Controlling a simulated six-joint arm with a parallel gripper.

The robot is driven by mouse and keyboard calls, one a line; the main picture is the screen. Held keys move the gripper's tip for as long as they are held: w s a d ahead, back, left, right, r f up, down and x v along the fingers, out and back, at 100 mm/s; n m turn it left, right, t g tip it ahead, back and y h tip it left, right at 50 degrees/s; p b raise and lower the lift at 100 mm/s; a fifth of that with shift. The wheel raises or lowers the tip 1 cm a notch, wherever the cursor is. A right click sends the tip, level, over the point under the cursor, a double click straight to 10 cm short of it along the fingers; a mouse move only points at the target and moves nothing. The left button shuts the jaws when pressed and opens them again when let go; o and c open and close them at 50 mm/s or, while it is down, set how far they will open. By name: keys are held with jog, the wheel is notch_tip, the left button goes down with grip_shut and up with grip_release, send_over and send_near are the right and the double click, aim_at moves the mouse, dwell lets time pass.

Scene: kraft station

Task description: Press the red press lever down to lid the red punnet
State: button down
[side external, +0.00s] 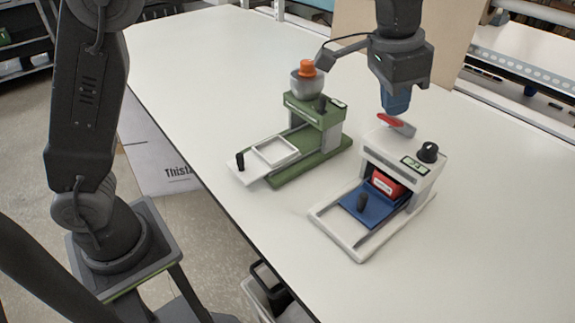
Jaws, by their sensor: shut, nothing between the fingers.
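The white press (428,181) stands on the table at right. Its red press lever (389,120) sticks out above the top of the press. The red punnet (385,184) is inside the press, under its head, on the blue sliding tray (371,208); its top is partly hidden by the head. My gripper (395,110) points down with its blue fingers shut and empty, right over the red lever. I cannot tell whether the fingertips touch the lever.
A green machine (325,120) with a grey bowl, an orange knob (307,68) and a pale slide frame stands left of the press. The press has a black dial (428,151) on top. White table (210,70) is clear around both; its front edge is close to them.

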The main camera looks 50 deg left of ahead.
jog(key=shift+s+x, duration=0.15)
jog(key=shift+x, duration=0.6)
jog(key=shift+s+x, duration=0.1)
jog(key=shift+x, duration=0.6)
jog(key=shift+a, duration=0.15)
jog(key=shift+w+d+v, duration=0.15)
jog(key=shift+w+v, duration=0.1)
jog(key=shift+v, duration=1.1)
jog(key=shift+w+d+v, duration=0.15)
jog(key=shift+w+v, duration=0.05)
jog(key=shift+v, duration=1.15)
jog(key=shift+w+d+v, duration=0.1)
jog(key=shift+w+v, duration=0.15)
jog(key=shift+v, duration=1.1)
jog(key=shift+r, duration=0.5)
jog(key=s+a+r+n+t, duration=0.1)
jog(key=s+a+n, duration=0.1)
jog(key=s+a, duration=0.45)
jog(key=s+a+f+n+t, duration=0.1)
jog(key=s+a+f+n, duration=0.1)
jog(key=s+a+f, duration=0.3)
jog(key=s+a+f+n+t+y, duration=0.1)
jog(key=s+a+f, duration=0.5)
jog(key=s, duration=0.6)
jog(key=shift+s+a+f+n+t, duration=0.3)
jog(key=shift+a+f+n, duration=0.05)
jog(key=shift+a+n, duration=0.15)
